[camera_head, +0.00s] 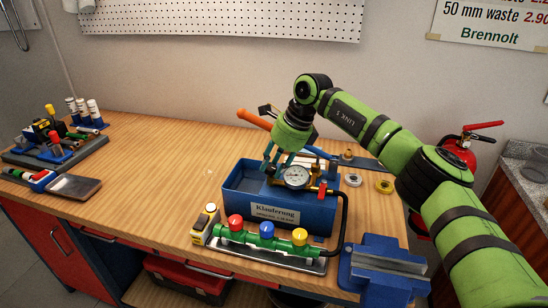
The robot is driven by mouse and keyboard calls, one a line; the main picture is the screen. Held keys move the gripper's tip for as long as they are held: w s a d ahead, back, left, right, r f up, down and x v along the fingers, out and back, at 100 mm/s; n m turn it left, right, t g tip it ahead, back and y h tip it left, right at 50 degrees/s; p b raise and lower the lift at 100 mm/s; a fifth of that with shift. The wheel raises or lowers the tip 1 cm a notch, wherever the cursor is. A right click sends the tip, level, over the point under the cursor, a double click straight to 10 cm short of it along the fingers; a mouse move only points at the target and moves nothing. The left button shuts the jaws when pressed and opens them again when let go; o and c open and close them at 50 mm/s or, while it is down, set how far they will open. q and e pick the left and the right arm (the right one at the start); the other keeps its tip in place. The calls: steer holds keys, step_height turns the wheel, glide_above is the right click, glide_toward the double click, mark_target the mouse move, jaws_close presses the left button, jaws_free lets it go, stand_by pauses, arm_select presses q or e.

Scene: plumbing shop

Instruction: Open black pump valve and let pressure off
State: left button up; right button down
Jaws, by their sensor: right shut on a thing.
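The blue test pump (238,195) stands on the wooden bench, with a lettered label on its front. A round white gauge (295,176) sits on brass fittings at its top. A red valve handle (323,189) is right of the gauge. My right gripper (275,167) points down at the fittings just left of the gauge. Its fingers are shut on what seems to be the black pump valve, which they mostly hide, so its turn angle cannot be told. My left gripper is not in view.
A green manifold (262,239) with red, blue and yellow knobs lies in front of the pump, joined by a black hose (345,220). A tape measure (207,222) is left of it. A blue vise (385,265) stands front right.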

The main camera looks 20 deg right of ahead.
steer(key=shift+w+r+n+g+p, duration=0.3)
steer(key=shift+n+p, duration=0.25)
steer(key=shift+n, duration=0.35)
steer(key=shift+s, duration=0.1)
steer(key=c, duration=1.2)
jaws_free()
steer(key=shift+a+f, duration=0.1)
steer(key=shift+f, duration=0.15)
